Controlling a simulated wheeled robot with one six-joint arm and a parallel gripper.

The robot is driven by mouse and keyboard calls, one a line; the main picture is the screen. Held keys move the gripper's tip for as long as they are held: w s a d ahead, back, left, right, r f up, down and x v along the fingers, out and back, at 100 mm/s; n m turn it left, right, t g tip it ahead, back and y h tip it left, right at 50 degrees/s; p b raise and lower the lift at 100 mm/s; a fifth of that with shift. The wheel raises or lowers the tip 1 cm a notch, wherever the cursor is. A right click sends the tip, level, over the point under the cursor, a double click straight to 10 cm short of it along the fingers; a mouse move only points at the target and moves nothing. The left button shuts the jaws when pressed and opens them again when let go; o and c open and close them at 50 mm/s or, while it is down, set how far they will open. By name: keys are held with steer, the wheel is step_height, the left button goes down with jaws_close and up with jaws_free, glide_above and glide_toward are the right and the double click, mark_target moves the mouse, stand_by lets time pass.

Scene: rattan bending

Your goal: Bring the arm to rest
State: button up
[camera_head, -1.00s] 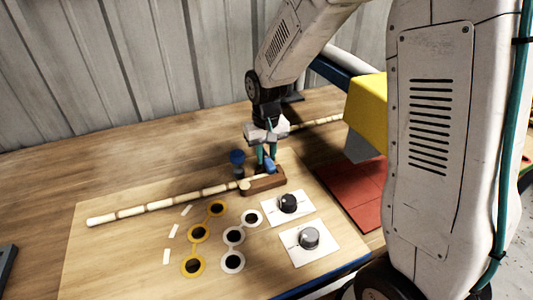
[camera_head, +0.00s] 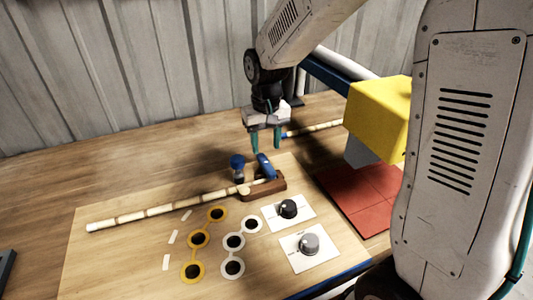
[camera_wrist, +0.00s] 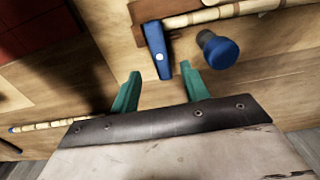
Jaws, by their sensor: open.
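My gripper (camera_head: 266,141) is open and empty above the wooden table, over the back part of the work board. It also shows in the wrist view (camera_wrist: 158,92), with its two green fingers apart. Just in front of and below the fingers is a blue lever (camera_head: 265,166) on a brown wooden block (camera_head: 265,190). The lever also shows in the wrist view (camera_wrist: 157,47), beyond the fingertips and apart from them. A rattan pole (camera_head: 160,209) runs from the block to the left across the board.
A blue-topped knob (camera_head: 237,164) stands left of the lever. A red tiled mat (camera_head: 361,197) and a yellow box (camera_head: 378,115) are to the right. Another pole (camera_head: 315,128) lies behind.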

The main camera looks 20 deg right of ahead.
steer(key=shift+r, duration=1)
steer(key=shift+s+f, duration=0.1)
steer(key=shift+s, duration=0.25)
steer(key=shift+g, duration=0.6)
steer(key=s, duration=0.4)
steer(key=shift+s+d, duration=0.2)
steer(key=shift+d, duration=0.05)
steer(key=s+d+r+t, duration=0.1)
steer(key=s+r, duration=0.4)
steer(key=s, duration=0.6)
steer(key=s+d+r+t, duration=0.1)
steer(key=s+r, duration=0.4)
steer(key=s, duration=0.6)
steer(key=shift+d+t, duration=0.3)
steer(key=shift+d, duration=0.25)
